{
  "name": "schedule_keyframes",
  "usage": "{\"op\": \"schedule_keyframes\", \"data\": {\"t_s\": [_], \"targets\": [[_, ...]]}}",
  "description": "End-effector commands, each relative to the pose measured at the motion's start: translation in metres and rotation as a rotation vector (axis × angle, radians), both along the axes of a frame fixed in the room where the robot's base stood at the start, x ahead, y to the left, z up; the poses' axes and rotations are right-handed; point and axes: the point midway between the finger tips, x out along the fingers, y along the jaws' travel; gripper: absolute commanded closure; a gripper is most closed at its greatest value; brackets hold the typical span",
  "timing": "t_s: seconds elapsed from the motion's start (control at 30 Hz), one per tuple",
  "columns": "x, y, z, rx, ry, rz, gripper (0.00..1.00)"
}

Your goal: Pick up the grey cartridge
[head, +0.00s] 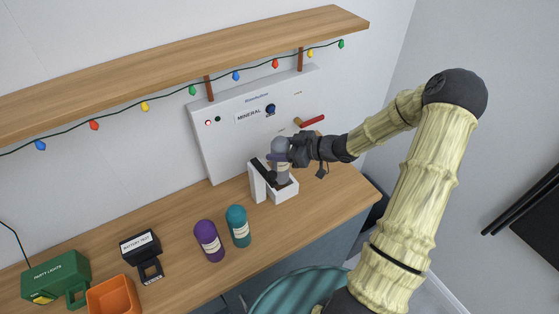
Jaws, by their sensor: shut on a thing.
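The grey cartridge (281,166) is upright at the white dock (257,180) on the right part of the wooden counter. My gripper (282,155) is shut on the cartridge's upper part, reaching in from the right. The cartridge's lower end is by a dark piece of the dock; I cannot tell whether it touches the dock or is just above it. The fingers hide part of the cartridge.
Further left are a black battery tester (140,246), an orange bin (114,297) and a green box (56,277). A white panel (222,145) stands behind; a shelf (180,68) overhangs.

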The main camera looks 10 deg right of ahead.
Motion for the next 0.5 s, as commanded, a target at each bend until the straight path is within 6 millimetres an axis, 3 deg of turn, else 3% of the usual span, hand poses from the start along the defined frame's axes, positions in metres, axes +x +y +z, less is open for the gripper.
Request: {"op": "schedule_keyframes", "data": {"t_s": [0.5], "targets": [[0.0, 0.001, 0.097, -0.002, -0.005, 0.002, 0.97]]}}
